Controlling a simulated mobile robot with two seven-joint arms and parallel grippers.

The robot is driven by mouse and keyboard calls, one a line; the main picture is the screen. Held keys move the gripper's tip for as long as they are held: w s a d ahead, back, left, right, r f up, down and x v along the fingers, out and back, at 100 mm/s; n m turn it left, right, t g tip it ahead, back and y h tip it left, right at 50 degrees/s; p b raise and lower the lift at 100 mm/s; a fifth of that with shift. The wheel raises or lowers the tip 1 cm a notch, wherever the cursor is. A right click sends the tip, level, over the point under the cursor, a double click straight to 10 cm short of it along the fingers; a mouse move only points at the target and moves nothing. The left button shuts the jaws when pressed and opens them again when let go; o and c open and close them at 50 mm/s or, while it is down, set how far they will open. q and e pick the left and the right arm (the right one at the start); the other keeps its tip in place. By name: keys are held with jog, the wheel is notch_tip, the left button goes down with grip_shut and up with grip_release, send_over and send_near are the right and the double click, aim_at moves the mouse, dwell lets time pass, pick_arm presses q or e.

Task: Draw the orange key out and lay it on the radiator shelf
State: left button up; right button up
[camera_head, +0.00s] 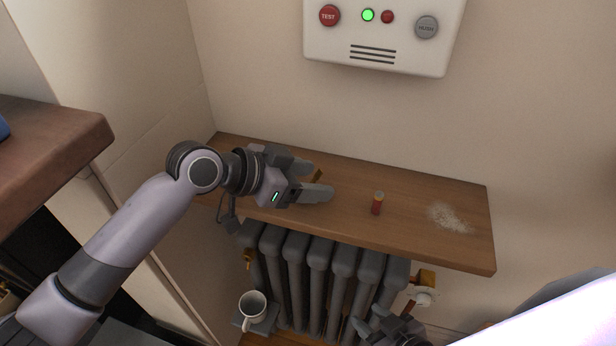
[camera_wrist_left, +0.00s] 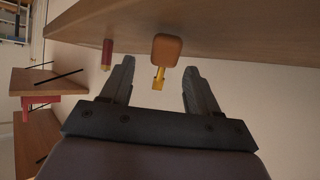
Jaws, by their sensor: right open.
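The orange key (camera_head: 317,175) shows at the fingertips of my left gripper (camera_head: 314,181), over the radiator shelf (camera_head: 350,178). In the left wrist view, the key's orange head (camera_wrist_left: 168,47) overlaps the shelf (camera_wrist_left: 230,22), and its yellow shaft points back between my left fingers (camera_wrist_left: 160,88). These fingers are spread, with a gap on both sides of the key. I cannot tell whether the key rests flat on the wood. My right gripper (camera_head: 391,328) is low at the bottom edge, in front of the radiator, open and partly out of frame.
A red cylinder (camera_head: 377,203) stands on the shelf, with white powder (camera_head: 449,217) to its right. Below are the radiator (camera_head: 318,280), a white mug (camera_head: 252,306) and a brass valve (camera_head: 426,279). A wall box (camera_head: 385,38) hangs above. Bare wood lies between cylinder and powder.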

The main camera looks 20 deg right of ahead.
pick_arm(q)
jog(key=shift+a, duration=0.1)
jog(key=shift+a+r, duration=0.2)
jog(key=shift+a, duration=0.1)
jog(key=v, duration=0.2)
jog(key=shift+s+a+r, duration=0.1)
jog(key=shift+a+r, duration=0.05)
jog(key=shift+a, duration=0.1)
jog(key=s+a+b, duration=0.1)
jog(key=s+a, duration=0.1)
jog(key=a, duration=0.9)
jog(key=shift+s+a, duration=0.15)
jog(key=shift+s, duration=0.05)
